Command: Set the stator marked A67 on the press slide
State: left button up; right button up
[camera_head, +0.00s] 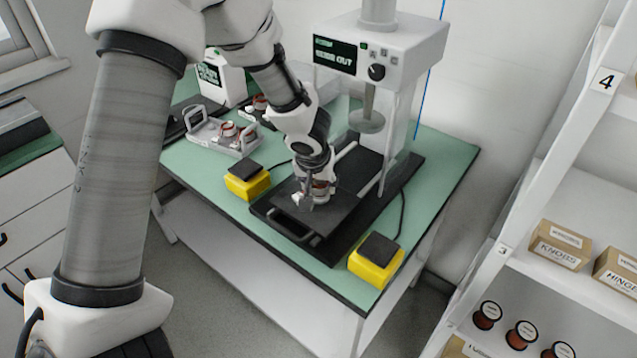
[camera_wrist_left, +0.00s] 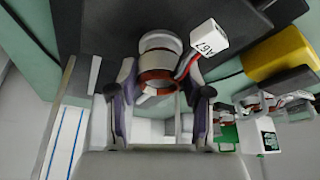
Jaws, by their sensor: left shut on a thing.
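The stator marked A67 (camera_wrist_left: 157,62) is a pale ring with copper-red windings and red and black leads. Its white tag (camera_wrist_left: 208,38) reads A67 in the left wrist view. My left gripper (camera_wrist_left: 161,92) is shut on it, one finger on each side. In the head view the left gripper (camera_head: 317,190) points down over the front part of the black press slide (camera_head: 342,207), and the stator is partly hidden by the fingers. I cannot tell whether the stator touches the slide. My right gripper is not in view.
The press (camera_head: 385,45) stands behind, its round ram (camera_head: 367,121) above the rear of the slide. Yellow button boxes flank the slide, left (camera_head: 247,184) and right (camera_head: 376,261). A grey tray (camera_head: 205,138) with other stators sits at the left. Shelves with boxes stand right.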

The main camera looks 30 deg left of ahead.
pick_arm(q)
jog(key=o, duration=1.3)
jog(key=v, duration=1.2)
jog(key=shift+s, duration=0.1)
